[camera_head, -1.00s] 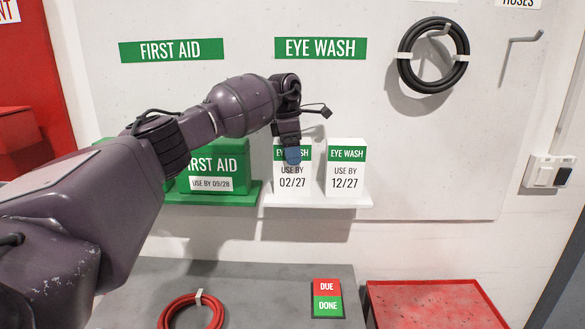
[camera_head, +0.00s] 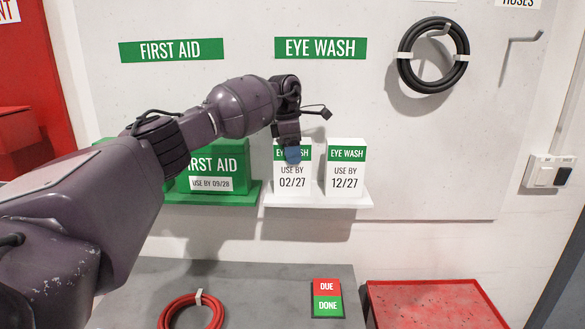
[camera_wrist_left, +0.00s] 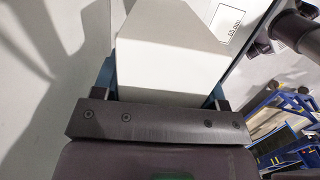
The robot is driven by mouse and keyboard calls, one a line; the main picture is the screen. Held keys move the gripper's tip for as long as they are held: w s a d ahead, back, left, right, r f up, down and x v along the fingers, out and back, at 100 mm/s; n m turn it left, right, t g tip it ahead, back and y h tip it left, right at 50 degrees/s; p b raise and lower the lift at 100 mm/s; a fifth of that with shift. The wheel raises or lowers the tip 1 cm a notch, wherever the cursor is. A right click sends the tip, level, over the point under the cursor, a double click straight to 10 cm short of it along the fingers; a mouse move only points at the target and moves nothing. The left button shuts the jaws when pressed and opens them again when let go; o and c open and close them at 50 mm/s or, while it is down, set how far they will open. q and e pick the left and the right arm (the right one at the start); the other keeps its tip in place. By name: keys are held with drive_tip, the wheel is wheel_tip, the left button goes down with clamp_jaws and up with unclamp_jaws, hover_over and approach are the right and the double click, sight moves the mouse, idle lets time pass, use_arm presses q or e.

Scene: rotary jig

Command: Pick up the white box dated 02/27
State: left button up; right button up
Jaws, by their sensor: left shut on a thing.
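The white eye wash box dated 02/27 (camera_head: 293,182) stands upright on the white shelf (camera_head: 318,201) under the EYE WASH sign. My left gripper (camera_head: 292,154) points down at the top of this box, with blue fingertips over its green band. In the left wrist view the white box (camera_wrist_left: 170,70) fills the space between the blue fingers, and my left gripper (camera_wrist_left: 165,92) is shut on it. A second eye wash box, dated 12/27 (camera_head: 345,178), stands just to its right with a small gap. My right gripper is not in view.
A green FIRST AID box (camera_head: 213,165) sits on a green shelf to the left. Below are a grey table (camera_head: 255,285) with a red hose (camera_head: 165,318) and a DUE/DONE plate (camera_head: 327,298), and a red table (camera_head: 440,300). A black hose (camera_head: 404,55) hangs at upper right.

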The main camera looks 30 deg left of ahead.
use_arm(q)
drive_tip(key=c, duration=0.4)
drive_tip(key=shift+r, duration=0.15)
